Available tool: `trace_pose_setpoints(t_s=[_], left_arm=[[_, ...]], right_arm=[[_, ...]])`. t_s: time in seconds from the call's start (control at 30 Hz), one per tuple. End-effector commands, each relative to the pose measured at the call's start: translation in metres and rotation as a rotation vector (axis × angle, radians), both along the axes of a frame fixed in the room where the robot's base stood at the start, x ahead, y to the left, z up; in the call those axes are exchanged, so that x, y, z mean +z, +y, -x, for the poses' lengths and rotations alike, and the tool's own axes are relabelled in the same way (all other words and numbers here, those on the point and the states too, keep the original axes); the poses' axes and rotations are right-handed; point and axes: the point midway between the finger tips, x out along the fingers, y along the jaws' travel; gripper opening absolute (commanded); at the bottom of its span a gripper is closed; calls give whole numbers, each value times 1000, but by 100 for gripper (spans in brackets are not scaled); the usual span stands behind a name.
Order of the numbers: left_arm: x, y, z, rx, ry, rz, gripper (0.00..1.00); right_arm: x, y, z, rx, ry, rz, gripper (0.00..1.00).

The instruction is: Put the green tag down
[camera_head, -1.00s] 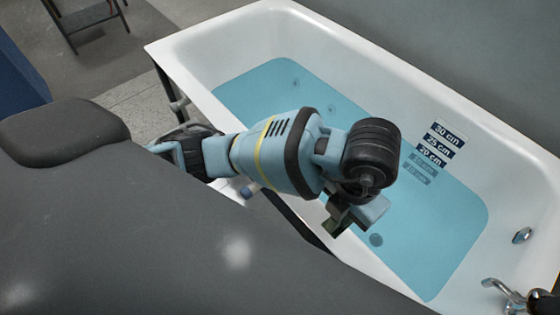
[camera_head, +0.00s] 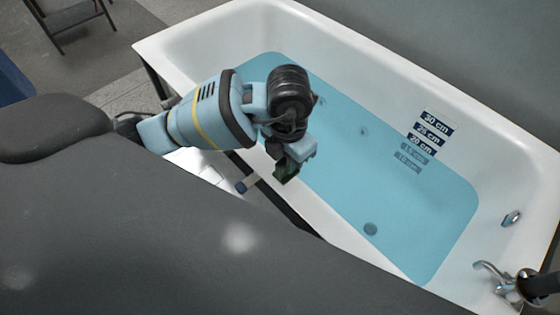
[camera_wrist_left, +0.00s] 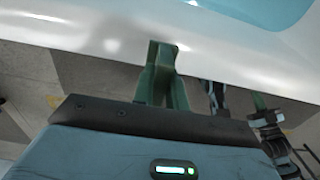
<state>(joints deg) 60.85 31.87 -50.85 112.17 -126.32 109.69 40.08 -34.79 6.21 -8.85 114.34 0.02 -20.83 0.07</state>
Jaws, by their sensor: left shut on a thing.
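My left gripper (camera_head: 286,172) is over the near rim of the bathtub, with its fingers pointing down. In the left wrist view its fingers (camera_wrist_left: 162,75) are close together, in front of the white rim. A small dark green shape shows at the fingertips in the head view; I cannot clearly separate the green tag from the fingers there. The tag's outline is mostly hidden. My right gripper is not in view.
The white bathtub (camera_head: 330,30) holds blue water (camera_head: 400,215). Depth labels (camera_head: 428,135) are on its far wall. A tap (camera_head: 495,275) stands at the lower right. A step stool (camera_head: 75,15) is at the back left.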

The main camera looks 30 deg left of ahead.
Motion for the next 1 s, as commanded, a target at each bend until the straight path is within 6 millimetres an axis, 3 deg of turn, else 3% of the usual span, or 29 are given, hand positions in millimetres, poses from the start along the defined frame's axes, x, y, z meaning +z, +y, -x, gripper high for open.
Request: trace_pose_setpoints(t_s=[0.4, 0.63, 1.0], left_arm=[[-2, 18, -7, 2, 0, -2, 0], [-34, 19, -6, 0, 2, 0, 0], [-39, 18, -7, 0, -1, 0, 0]], right_arm=[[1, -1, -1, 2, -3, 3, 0], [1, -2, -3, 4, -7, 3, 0], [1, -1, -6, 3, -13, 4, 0]])
